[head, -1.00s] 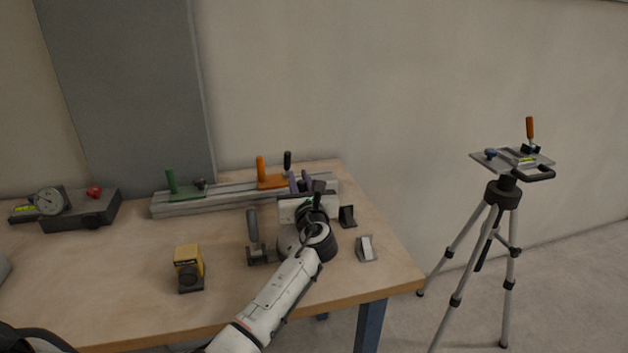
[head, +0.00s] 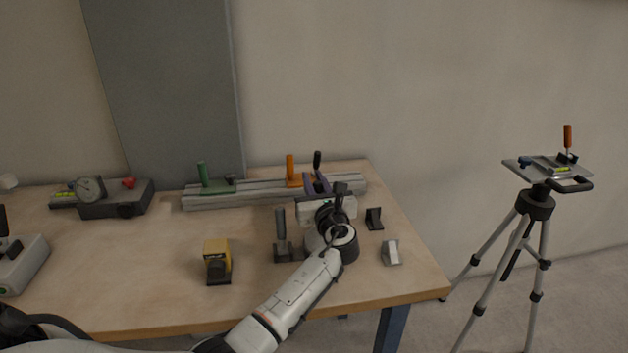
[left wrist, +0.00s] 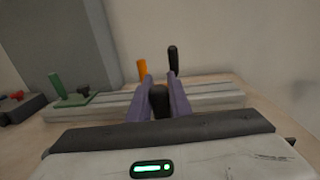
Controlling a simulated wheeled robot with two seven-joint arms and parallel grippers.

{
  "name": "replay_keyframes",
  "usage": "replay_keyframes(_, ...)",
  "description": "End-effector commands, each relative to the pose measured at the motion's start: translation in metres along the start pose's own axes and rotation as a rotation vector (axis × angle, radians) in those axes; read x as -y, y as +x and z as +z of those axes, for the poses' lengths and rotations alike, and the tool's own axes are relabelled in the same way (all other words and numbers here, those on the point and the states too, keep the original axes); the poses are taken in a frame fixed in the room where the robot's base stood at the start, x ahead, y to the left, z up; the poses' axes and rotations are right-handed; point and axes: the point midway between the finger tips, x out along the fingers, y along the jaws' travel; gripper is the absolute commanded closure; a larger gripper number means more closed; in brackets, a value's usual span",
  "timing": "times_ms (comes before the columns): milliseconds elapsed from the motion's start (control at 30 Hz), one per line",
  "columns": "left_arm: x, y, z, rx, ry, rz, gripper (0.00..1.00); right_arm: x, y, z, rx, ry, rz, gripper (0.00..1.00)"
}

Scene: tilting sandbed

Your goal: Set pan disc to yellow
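I cannot make out a pan disc with colour marks. The tripod (head: 516,258) stands right of the bench and has a dark collar (head: 536,206) under a grey top plate (head: 532,167). The plate carries an orange handle, a blue knob and a yellow-green vial. My left gripper (left wrist: 161,76) reaches over the bench toward the aluminium rail (left wrist: 215,97). Its two purple fingers stand apart, with a dark knob (left wrist: 159,101) showing between them. I cannot tell whether they touch it. The head view shows the fingers (head: 316,183) partly hidden behind the wrist. My right gripper is not in view.
The rail bears green (head: 203,177) and orange (head: 291,171) handles; a black handle (head: 317,160) rises near the orange one. A yellow block (head: 217,259), a black upright lever (head: 281,235) and small wedges (head: 391,253) stand on the bench (head: 130,265).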

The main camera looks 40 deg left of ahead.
Motion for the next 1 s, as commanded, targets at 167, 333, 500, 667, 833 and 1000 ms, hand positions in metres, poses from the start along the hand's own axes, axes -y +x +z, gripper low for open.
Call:
replay_keyframes(167, -0.001, 0.000, -0.001, -0.001, 0.001, 0.001, 0.64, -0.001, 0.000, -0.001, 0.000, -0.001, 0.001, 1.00)
replay_keyframes(333, 0.000, 0.000, 0.000, 0.000, 0.001, 0.000, 0.64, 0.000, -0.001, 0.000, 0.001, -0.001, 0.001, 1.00)
replay_keyframes(500, 0.001, -0.010, 0.000, 0.000, 0.001, -0.002, 0.64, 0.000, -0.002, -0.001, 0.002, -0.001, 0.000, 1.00)
replay_keyframes(667, 0.001, -0.039, -0.001, -0.002, 0.000, -0.003, 0.64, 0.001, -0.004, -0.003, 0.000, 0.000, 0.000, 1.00)
replay_keyframes(833, 0.000, -0.072, -0.001, -0.002, 0.000, -0.001, 0.64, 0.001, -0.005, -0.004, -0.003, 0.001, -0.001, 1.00)
replay_keyframes(1000, 0.000, -0.095, -0.001, -0.002, 0.001, 0.000, 0.64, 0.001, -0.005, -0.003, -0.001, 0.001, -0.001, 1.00)
